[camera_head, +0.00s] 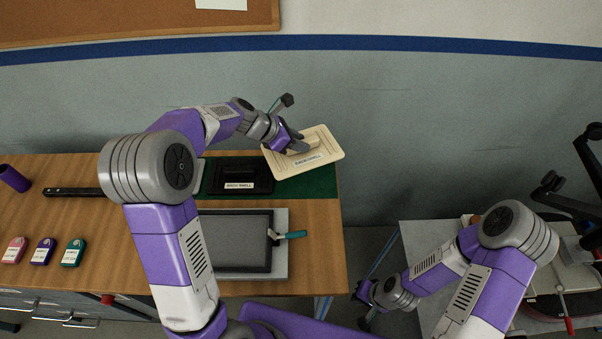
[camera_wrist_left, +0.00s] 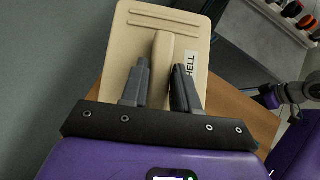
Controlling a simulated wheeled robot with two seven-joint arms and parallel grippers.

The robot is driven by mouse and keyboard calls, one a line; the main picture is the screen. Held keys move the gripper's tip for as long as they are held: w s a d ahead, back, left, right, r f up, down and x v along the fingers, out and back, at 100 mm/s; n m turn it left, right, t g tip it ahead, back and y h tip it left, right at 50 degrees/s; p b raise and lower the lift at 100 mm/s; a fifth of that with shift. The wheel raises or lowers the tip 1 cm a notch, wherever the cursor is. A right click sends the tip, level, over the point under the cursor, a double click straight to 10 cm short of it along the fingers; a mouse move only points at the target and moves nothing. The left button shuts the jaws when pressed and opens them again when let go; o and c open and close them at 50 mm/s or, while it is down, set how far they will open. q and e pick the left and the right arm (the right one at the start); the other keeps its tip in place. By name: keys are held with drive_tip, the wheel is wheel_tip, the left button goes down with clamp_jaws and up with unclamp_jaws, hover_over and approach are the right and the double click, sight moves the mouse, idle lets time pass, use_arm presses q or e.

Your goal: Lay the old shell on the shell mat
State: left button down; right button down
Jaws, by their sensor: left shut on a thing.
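A cream shell (camera_head: 322,155) with a label reading shell hangs in the air, tilted, above the right end of the green mat (camera_head: 312,187). My left gripper (camera_head: 299,146) is shut on the raised rib at its middle. In the left wrist view the rib (camera_wrist_left: 160,65) of the cream shell sits between the two dark fingers. A black shell (camera_head: 238,177), labelled BACK SHELL, lies on the green mat to the left. My right gripper (camera_head: 363,305) is empty and its fingers look apart, low in the gap beside the wooden table.
A dark panel on a grey tray (camera_head: 281,262) lies in front of the mat, with a teal-handled tool (camera_head: 291,235) on it. Pink, navy and teal tags (camera_head: 73,252) lie at left. A grey table (camera_head: 415,230) stands at right. The mat's right end looks bare.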

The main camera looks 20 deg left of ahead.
use_arm(q)
wheel_tip(320, 180, down, 10)
drive_tip(key=b, duration=0.3)
drive_tip(key=shift+r, duration=0.1)
drive_tip(key=shift+r, duration=0.1)
drive_tip(key=shift+f+b, duration=0.5)
drive_tip(key=shift+f, duration=0.15)
drive_tip(key=c, duration=0.8)
unclamp_jaws()
drive_tip(key=shift+c, duration=0.2)
drive_tip(key=shift+r, duration=0.1)
